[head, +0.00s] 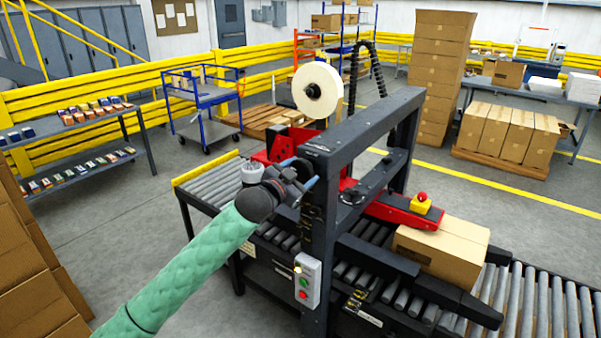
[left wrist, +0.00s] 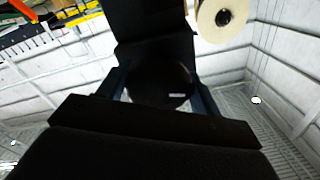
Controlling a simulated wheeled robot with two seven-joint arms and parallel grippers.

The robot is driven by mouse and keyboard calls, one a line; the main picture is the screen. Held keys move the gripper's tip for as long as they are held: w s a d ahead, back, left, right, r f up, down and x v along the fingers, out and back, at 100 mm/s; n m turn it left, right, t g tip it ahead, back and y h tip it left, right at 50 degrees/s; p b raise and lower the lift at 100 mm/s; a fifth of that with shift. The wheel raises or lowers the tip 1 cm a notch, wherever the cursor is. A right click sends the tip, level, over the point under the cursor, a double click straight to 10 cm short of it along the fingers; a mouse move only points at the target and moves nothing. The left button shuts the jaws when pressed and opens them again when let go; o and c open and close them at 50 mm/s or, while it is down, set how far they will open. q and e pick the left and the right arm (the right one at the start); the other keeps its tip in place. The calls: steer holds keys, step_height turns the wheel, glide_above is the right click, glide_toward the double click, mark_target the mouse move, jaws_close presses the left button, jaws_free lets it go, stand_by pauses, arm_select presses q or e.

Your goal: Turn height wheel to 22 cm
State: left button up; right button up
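In the left wrist view a dark round part (left wrist: 160,85), which looks like the height wheel, lies between the two fingers of the left gripper (left wrist: 160,88). I cannot tell whether the fingers press on its rim. The height scale and its reading cannot be made out. My right gripper is not in view.
A control box (head: 307,281) with green and red buttons hangs on the near upright. A cardboard box (head: 441,250) sits on the rollers under the red arm (head: 398,211). A tape roll (head: 317,90) stands above the frame. A blue cart (head: 205,108) is behind on open floor.

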arm_select(q)
steer(key=c, duration=0.4)
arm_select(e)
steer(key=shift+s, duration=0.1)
arm_select(q)
steer(key=shift+m+b, duration=0.3)
steer(key=shift+m, duration=0.4)
steer(key=shift+m+b, duration=0.4)
steer(key=shift+m, duration=0.8)
steer(key=m, duration=0.2)
steer(key=shift+a+m, duration=0.1)
steer(key=shift+m, duration=0.2)
steer(key=m, duration=0.2)
steer(key=shift+r+m+b, duration=0.15)
steer(key=shift+m+b, duration=0.2)
steer(key=shift+m, duration=0.05)
steer(key=m, duration=0.2)
steer(key=shift+w+m+h, duration=0.1)
steer(key=shift+m+h, duration=0.2)
steer(key=shift+m, duration=1.2)
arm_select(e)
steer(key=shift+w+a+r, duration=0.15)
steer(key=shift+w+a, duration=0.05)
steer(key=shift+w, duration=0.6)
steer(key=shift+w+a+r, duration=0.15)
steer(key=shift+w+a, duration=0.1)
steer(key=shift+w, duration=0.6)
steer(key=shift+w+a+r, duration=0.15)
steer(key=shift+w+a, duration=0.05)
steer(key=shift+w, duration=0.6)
